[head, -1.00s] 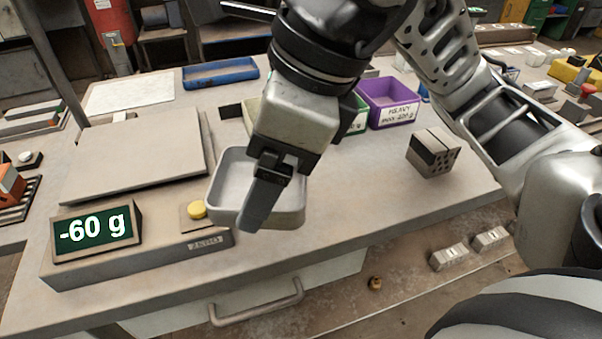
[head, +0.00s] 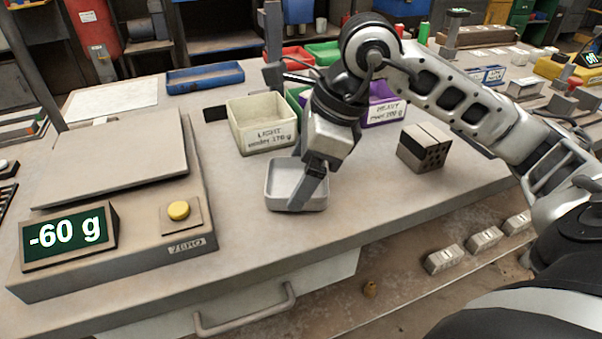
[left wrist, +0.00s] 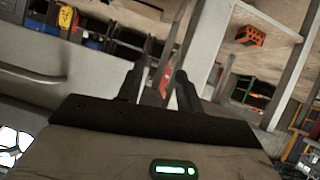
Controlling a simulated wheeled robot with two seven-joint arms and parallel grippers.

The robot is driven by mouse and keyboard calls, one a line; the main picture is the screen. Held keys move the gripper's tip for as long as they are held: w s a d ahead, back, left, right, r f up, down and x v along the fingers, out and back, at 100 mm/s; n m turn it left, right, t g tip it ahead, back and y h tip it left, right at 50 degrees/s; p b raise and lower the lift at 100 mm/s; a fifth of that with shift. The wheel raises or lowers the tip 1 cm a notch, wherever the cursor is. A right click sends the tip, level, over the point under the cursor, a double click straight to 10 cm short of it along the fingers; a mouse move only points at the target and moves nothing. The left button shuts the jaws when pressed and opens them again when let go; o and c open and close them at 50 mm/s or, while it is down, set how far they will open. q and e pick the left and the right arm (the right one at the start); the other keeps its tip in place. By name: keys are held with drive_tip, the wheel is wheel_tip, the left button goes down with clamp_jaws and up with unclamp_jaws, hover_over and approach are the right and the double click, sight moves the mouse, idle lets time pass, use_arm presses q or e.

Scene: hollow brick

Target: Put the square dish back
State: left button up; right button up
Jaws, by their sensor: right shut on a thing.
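The square dish (head: 284,183) is a light grey, shallow, open tray, empty inside. In the head view it is at the middle of the bench, right of the scale and in front of the cream LIGHT bin.
The scale (head: 128,160) has a bare plate, a yellow button (head: 178,210) and a display (head: 68,235) reading -60 g. The LIGHT bin (head: 265,138) and purple HEAVY bin (head: 384,110) stand behind. A hollow brick (head: 424,148) stands to the right. The front bench is clear.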

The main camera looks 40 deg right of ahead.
drive_tip(key=shift+f, duration=0.3)
use_arm(q)
drive_tip(key=shift+f, duration=0.1)
use_arm(e)
drive_tip(key=shift+f, duration=0.2)
drive_tip(key=o, duration=0.9)
use_arm(q)
drive_tip(key=shift+f, duration=0.1)
use_arm(e)
drive_tip(key=shift+r, duration=0.1)
drive_tip(key=shift+r, duration=0.25)
use_arm(q)
drive_tip(key=shift+r+p, duration=0.55)
drive_tip(key=shift+p, duration=0.35)
use_arm(e)
drive_tip(key=v, duration=1.1)
drive_tip(key=shift+s+d+r, duration=0.15)
drive_tip(key=shift+s+r, duration=0.05)
drive_tip(key=shift+r, duration=0.15)
